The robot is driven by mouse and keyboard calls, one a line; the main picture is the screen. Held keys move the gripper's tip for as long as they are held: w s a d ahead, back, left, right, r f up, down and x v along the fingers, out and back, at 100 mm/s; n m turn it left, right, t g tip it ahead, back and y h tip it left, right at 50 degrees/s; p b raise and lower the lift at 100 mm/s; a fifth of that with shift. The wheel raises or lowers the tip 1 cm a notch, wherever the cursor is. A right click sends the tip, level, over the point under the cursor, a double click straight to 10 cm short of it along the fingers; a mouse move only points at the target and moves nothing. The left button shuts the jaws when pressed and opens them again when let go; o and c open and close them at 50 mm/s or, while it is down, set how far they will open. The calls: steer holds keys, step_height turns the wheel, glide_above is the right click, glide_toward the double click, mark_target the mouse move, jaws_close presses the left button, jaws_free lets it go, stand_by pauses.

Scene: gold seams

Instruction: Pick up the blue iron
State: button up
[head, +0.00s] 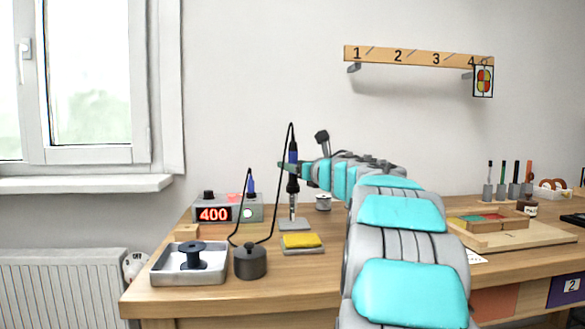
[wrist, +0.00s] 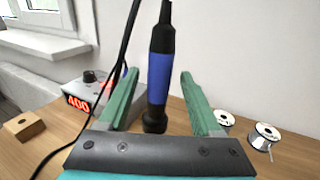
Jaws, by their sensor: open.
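The blue iron (head: 293,153) stands upright, tip down, in its stand (head: 295,225) on the workbench. It has a blue grip between black parts and a black cord arching from its top. In the wrist view the blue iron (wrist: 160,78) rises between the two green fingers of my gripper (wrist: 158,85). The fingers are apart, with a visible gap on each side of the handle. In the head view my gripper (head: 287,165) is level with the blue grip. The iron's tip is hidden behind my gripper in the wrist view.
A station (head: 228,210) reading 400 stands left of the iron. A yellow sponge (head: 301,241), a dark pot (head: 250,261) and a metal tray (head: 160,275) with a spool lie in front. The cord loops near the pot. A wooden board (head: 540,236) is at right.

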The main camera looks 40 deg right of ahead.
steer(key=w, duration=0.3)
steer(key=shift+w+d+r+p, duration=0.2)
steer(key=shift+w+p, duration=0.15)
steer(key=shift+p, duration=0.05)
jaws_close()
stand_by(0.3)
